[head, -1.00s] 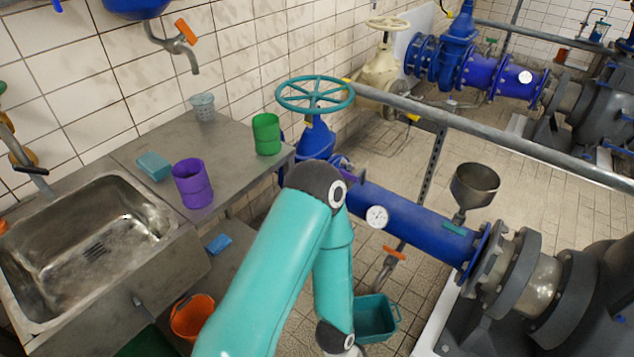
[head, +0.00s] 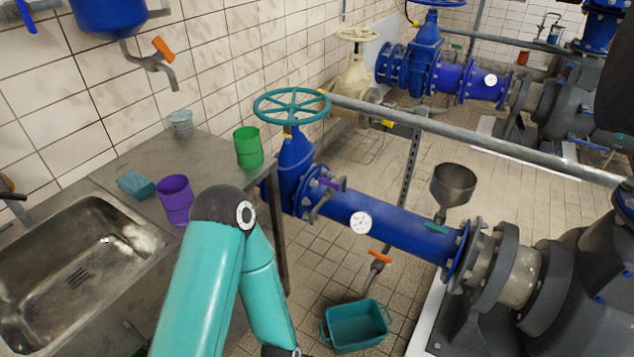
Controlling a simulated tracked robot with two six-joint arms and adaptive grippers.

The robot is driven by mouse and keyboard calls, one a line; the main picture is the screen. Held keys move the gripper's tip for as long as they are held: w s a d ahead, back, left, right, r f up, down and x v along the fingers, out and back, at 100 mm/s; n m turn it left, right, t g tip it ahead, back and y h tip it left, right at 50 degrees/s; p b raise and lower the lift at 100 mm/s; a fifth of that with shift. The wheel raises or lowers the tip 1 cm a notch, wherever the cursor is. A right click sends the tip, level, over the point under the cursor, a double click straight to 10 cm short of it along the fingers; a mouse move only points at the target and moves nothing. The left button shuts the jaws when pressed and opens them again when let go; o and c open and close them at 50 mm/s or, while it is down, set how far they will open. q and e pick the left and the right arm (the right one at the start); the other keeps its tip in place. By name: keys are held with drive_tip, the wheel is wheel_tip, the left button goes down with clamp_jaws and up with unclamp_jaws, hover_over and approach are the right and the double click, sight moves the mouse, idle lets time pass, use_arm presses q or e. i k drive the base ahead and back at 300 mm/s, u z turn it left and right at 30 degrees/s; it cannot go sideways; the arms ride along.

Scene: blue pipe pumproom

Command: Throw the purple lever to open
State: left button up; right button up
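No other gripper shows, and nothing of mine visibly touches the lever.
A teal handwheel (head: 291,105) tops the valve. A gauge (head: 361,222), funnel (head: 452,185) and orange-handled tap (head: 380,257) are along the pipe. A grey rail (head: 470,135) crosses behind. A teal crate (head: 356,326) stands on the floor. Purple (head: 176,199) and green (head: 248,147) cups stand on the worktop.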

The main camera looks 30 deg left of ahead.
sight(330, 184)
drive_tip(key=i, duration=1)
